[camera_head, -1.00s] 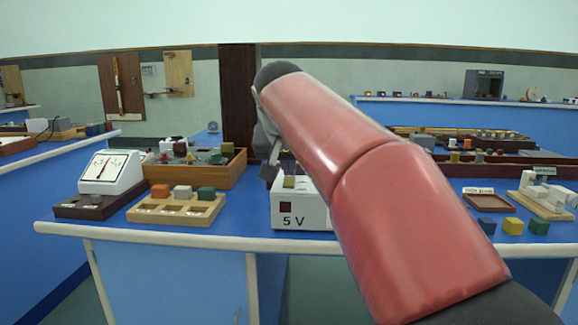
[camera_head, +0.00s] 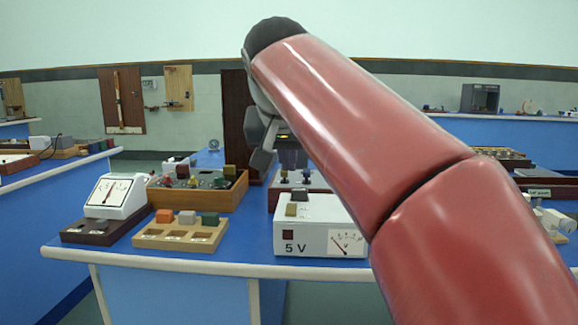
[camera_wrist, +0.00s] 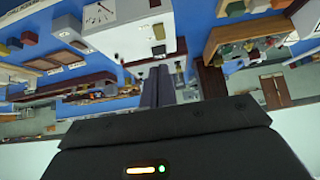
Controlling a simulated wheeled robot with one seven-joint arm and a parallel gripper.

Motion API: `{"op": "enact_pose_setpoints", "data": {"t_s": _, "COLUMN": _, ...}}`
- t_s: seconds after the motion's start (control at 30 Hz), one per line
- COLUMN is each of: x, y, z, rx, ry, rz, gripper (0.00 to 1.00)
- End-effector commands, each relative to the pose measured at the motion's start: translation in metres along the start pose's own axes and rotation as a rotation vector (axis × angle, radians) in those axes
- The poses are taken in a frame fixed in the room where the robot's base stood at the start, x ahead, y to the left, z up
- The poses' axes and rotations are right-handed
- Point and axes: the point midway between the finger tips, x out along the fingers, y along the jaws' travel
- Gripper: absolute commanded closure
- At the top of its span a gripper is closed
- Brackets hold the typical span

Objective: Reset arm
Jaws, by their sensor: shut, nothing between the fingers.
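My gripper (camera_head: 265,150) hangs in the air above and behind the white 5 V power supply (camera_head: 318,240), partly hidden by my red arm in the head view. In the wrist view, the two dark fingers of my gripper (camera_wrist: 157,75) lie close together with nothing between them. The wrist picture is turned over, with the bench toward the top. The power supply, with its dial and small blocks on top, also shows in the wrist view (camera_wrist: 130,28). My arm hides much of the right side of the bench in the head view.
A white meter (camera_head: 118,196), a wooden block tray (camera_head: 180,234) and a wooden box of parts (camera_head: 205,190) stand left on the blue bench. Another blue bench (camera_head: 60,172) is at the far left. The air above the bench's left half is clear.

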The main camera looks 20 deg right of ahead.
Motion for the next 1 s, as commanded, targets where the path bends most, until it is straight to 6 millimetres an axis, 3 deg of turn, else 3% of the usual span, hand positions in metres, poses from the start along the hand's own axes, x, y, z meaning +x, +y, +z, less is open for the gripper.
{"op": "enact_pose_setpoints", "data": {"t_s": 0.5, "x": -0.003, "y": 0.000, "z": 0.001, "rx": -0.001, "ry": -0.001, "rz": -0.001, "gripper": 1.00}}
{"op": "enact_pose_setpoints", "data": {"t_s": 0.63, "x": 0.001, "y": 0.004, "z": 0.016, "rx": -0.026, "ry": -0.017, "rz": -0.012, "gripper": 1.00}}
{"op": "enact_pose_setpoints", "data": {"t_s": 0.77, "x": 0.015, "y": 0.014, "z": 0.059, "rx": -0.095, "ry": -0.059, "rz": -0.043, "gripper": 1.00}}
{"op": "enact_pose_setpoints", "data": {"t_s": 1.0, "x": 0.057, "y": 0.035, "z": 0.188, "rx": -0.233, "ry": -0.149, "rz": -0.136, "gripper": 1.00}}
